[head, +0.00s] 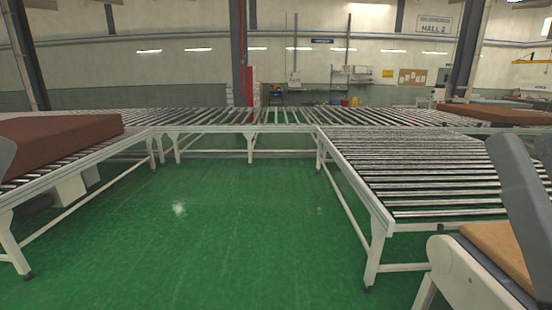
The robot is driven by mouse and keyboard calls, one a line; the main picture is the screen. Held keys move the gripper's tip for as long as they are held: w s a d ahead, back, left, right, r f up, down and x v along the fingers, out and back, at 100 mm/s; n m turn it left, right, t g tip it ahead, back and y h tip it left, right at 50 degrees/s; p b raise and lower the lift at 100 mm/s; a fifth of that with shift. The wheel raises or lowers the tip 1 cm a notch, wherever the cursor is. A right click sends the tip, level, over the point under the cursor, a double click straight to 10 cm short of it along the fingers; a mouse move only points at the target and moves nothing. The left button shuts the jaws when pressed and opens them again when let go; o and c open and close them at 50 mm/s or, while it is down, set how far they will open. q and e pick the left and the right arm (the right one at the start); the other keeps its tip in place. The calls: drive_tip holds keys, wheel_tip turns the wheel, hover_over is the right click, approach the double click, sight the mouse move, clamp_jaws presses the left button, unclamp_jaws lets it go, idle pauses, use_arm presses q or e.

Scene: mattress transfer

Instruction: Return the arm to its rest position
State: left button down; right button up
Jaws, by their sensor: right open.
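A brown mattress (65,140) lies flat on the left roller conveyor (140,147), partly cut off. Another brown mattress (495,115) lies at the back right. A tan slab (493,243) at the lower right is partly hidden behind my right gripper.
The right roller conveyor (410,165) is bare where it shows. A long roller conveyor (265,117) crosses behind both. White legs and rails border the open green floor (210,225) in the middle. A white-framed unit (460,275) stands at the lower right, close to my right gripper.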

wheel_tip(320, 180, up, 31)
drive_tip(key=p, duration=2.8)
drive_tip(key=shift+r, duration=0.15)
